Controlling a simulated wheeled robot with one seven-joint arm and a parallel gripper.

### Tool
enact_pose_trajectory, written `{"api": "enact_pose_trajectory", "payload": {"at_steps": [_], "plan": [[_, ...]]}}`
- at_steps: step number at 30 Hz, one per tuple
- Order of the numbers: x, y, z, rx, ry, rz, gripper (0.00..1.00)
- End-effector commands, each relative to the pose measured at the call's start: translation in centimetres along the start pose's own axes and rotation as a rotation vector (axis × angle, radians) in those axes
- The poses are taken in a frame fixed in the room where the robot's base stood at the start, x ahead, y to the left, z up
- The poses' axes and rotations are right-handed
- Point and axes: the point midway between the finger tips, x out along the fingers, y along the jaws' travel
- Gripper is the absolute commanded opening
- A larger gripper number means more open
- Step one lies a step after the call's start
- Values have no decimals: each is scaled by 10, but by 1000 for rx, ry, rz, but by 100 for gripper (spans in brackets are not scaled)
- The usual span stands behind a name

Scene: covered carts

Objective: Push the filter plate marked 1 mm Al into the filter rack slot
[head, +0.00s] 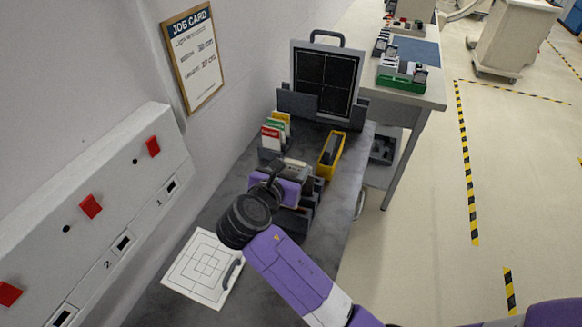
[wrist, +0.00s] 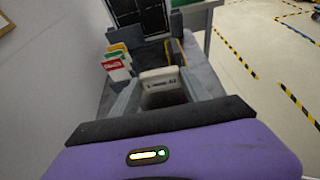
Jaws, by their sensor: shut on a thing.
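The filter plate (wrist: 158,76) shows in the wrist view as a pale top edge with dark lettering; the lettering is blurred, though "Al" seems to stand at its end. My gripper (wrist: 160,92) is shut on it, one finger at each side. In the head view my gripper (head: 284,178) is over the dark filter rack (head: 305,214), whose near part my wrist hides. A grey plate edge (head: 296,168) shows just beyond the gripper. I cannot tell how deep the held plate sits or whether it touches a slot.
A holder with red, green and yellow cards (head: 272,134) stands behind, left. A yellow bin (head: 330,155) stands right of it. A dark panel (head: 326,78) stands at the back. A white square plate (head: 204,268) lies at the front left. The wall with red switches (head: 91,206) is close on the left.

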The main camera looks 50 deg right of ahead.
Motion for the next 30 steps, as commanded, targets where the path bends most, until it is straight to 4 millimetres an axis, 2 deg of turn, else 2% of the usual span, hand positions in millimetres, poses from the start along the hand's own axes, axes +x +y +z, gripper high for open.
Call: {"api": "enact_pose_trajectory", "payload": {"at_steps": [30], "plan": [[9,0,-21,0,0,0,9]]}}
